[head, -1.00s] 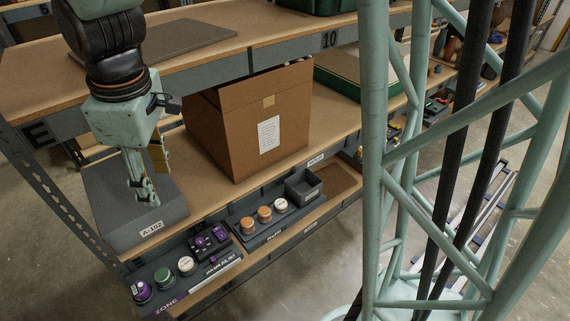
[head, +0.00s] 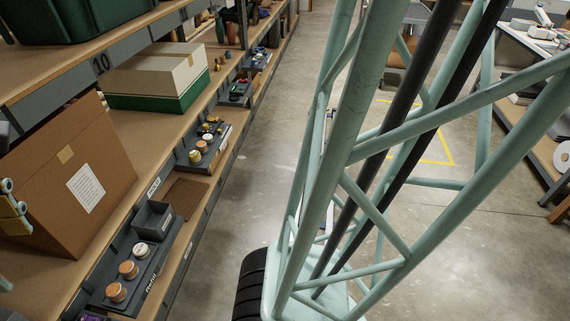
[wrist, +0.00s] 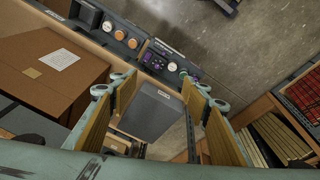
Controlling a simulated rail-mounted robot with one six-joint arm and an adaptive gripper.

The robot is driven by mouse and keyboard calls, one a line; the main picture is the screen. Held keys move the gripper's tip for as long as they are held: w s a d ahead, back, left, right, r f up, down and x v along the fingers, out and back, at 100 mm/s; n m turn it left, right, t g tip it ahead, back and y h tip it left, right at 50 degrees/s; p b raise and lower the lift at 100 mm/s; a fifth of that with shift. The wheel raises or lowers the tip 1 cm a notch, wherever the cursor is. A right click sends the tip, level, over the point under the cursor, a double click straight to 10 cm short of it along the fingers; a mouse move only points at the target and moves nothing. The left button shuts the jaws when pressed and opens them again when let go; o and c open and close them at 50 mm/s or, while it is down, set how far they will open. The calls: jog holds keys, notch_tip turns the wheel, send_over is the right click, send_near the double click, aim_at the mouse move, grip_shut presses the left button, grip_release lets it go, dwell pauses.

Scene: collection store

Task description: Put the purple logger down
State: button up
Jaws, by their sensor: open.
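My gripper (wrist: 160,100) is open in the wrist view, with nothing between its fingers. It hangs above a grey box (wrist: 152,112) on the shelf. Small purple devices (wrist: 155,66) sit in a dark tray beyond the box, apart from the fingers. I cannot tell which of them is the purple logger. In the head view only part of my gripper (head: 12,208) shows at the left edge, and a sliver of purple shows at the bottom left.
A large cardboard box (head: 70,180) stands beside my gripper; it also fills the left of the wrist view (wrist: 50,70). Orange- and white-topped jars (head: 128,270) sit in a tray along the shelf's front edge. A green-and-white box (head: 155,80) stands farther along.

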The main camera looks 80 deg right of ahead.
jog(key=s+d+r+m, duration=0.1)
jog(key=s+d+m, duration=0.1)
jog(key=s, duration=0.5)
jog(key=s+d+r+m+t, duration=0.1)
jog(key=s+d+r+m, duration=0.1)
jog(key=s, duration=0.5)
jog(key=shift+s+d+r+m, duration=0.25)
jog(key=shift+d+m, duration=0.55)
jog(key=shift+d, duration=0.2)
jog(key=shift+w, duration=0.1)
notch_tip(320, 180, down, 9)
jog(key=b, duration=0.9)
jog(key=shift+r, duration=0.15)
jog(key=shift+d, duration=0.1)
